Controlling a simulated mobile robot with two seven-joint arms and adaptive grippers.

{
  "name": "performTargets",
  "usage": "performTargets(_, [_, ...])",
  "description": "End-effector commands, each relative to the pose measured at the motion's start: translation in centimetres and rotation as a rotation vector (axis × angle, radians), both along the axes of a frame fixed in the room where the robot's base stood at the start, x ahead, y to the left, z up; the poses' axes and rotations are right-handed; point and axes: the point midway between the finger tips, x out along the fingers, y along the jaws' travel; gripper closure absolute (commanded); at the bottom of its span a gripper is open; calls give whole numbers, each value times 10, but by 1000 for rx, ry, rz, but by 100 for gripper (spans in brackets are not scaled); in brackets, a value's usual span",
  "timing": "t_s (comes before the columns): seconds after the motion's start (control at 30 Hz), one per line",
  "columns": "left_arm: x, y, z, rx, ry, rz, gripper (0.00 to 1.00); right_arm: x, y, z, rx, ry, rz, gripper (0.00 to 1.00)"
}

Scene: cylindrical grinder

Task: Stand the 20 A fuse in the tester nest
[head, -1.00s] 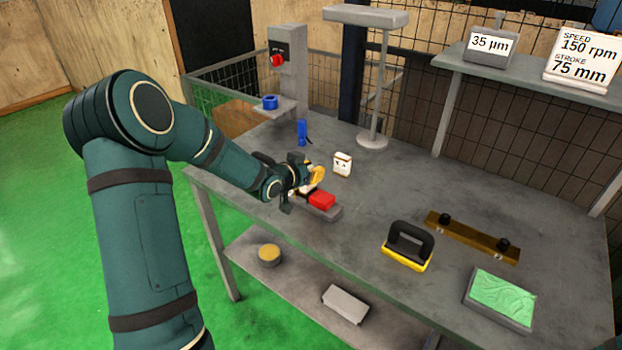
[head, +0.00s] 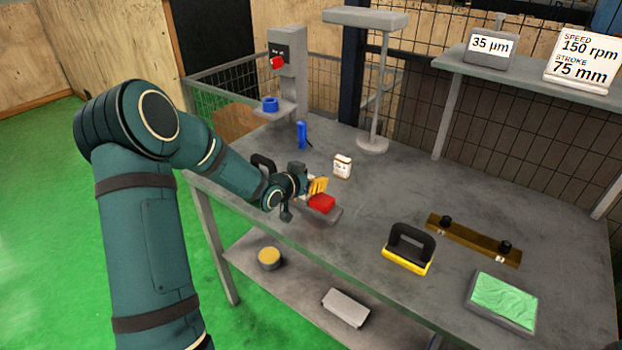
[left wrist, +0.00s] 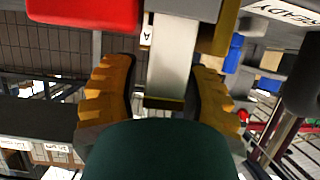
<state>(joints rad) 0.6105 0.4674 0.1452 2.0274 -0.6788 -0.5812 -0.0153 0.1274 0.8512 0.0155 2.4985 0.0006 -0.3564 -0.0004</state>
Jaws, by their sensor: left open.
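My left gripper (head: 318,187) is at the grey tester block (head: 325,217) with the red block (head: 322,203) on it, near the table's front edge. In the left wrist view its two ribbed yellow fingers (left wrist: 163,95) are apart. A pale bar with a brass end, apparently the fuse (left wrist: 172,58), stands between them with gaps showing at the sides. Its far end meets a grey part (left wrist: 185,8); I cannot tell how it is seated. A small label with an "A" shows beside it. In the head view the fuse is hidden by the gripper. My right gripper is not in view.
A small white box (head: 342,166) and a blue upright item (head: 302,135) stand behind the gripper. A black-and-yellow handled tool (head: 408,250), a brass bar with black knobs (head: 470,238) and a green-topped block (head: 503,298) lie to the right. The table's middle is clear.

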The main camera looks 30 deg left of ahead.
Motion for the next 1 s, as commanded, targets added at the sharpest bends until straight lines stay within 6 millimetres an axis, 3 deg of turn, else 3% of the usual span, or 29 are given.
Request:
performTargets(0.6, [-98, 8, 43, 1, 0, 2, 56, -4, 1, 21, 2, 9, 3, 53])
performTargets(1.0, [-111, 9, 47, 0, 0, 0, 56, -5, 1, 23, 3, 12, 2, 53])
